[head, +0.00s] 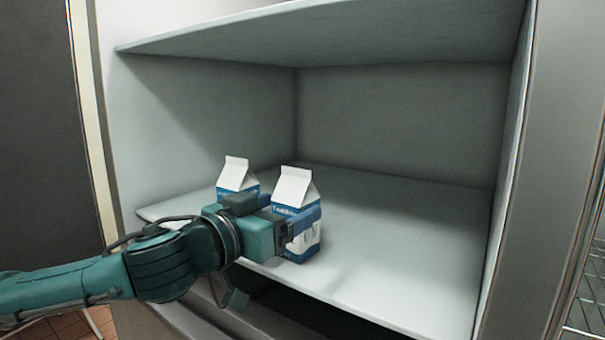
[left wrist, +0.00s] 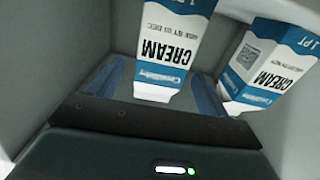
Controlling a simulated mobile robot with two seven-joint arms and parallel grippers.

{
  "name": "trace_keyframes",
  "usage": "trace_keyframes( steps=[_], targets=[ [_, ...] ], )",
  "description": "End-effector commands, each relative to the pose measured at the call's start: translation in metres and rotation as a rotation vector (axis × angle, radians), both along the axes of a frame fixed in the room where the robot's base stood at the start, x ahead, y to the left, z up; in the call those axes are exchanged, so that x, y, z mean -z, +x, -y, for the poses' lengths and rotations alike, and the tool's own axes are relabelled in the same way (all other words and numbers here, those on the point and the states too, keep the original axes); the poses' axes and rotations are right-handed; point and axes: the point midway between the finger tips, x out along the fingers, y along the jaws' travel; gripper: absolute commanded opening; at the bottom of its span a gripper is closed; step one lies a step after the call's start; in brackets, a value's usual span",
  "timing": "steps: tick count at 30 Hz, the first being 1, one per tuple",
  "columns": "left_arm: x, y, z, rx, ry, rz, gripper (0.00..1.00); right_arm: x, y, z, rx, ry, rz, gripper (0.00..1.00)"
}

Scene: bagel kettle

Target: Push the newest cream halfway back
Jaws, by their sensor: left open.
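Two white and blue cream cartons stand upright on the pale shelf (head: 405,240) in the head view. The right-hand carton (head: 294,188) is near the front edge; the left-hand carton (head: 237,174) is beside it, partly hidden by my gripper. My left gripper (head: 287,222) is open at the right-hand carton, a finger crossing its near face. In the left wrist view this carton (left wrist: 168,45) appears upside down between the open fingers, with CREAM and a date line showing. The other carton (left wrist: 268,68) is to the right, outside the fingers. Contact cannot be told. My right gripper is out of view.
The shelf behind and right of the cartons is bare back to the rear wall (head: 400,115). Another shelf (head: 340,32) hangs above. A side wall (head: 185,110) bounds the left. A dark gap opens below the shelf's front edge.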

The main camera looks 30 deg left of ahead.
Motion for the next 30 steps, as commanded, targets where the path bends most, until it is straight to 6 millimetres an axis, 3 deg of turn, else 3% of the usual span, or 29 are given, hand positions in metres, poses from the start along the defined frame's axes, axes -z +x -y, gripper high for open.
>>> trace_keyframes(
  steps=[1,9,22,30],
  targets=[
    [-0.006,0.002,0.001,0.003,0.002,-0.006,0.78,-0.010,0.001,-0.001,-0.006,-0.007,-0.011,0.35],
    [-0.001,0.043,0.008,0.002,-0.003,0.001,0.78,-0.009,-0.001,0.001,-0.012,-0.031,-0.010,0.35],
    [0.001,0.053,0.010,0.002,0.001,0.000,0.78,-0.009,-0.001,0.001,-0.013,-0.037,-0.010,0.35],
    [0.000,0.053,0.010,0.001,0.001,0.000,0.58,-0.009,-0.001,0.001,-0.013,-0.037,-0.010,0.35]
  ],
)
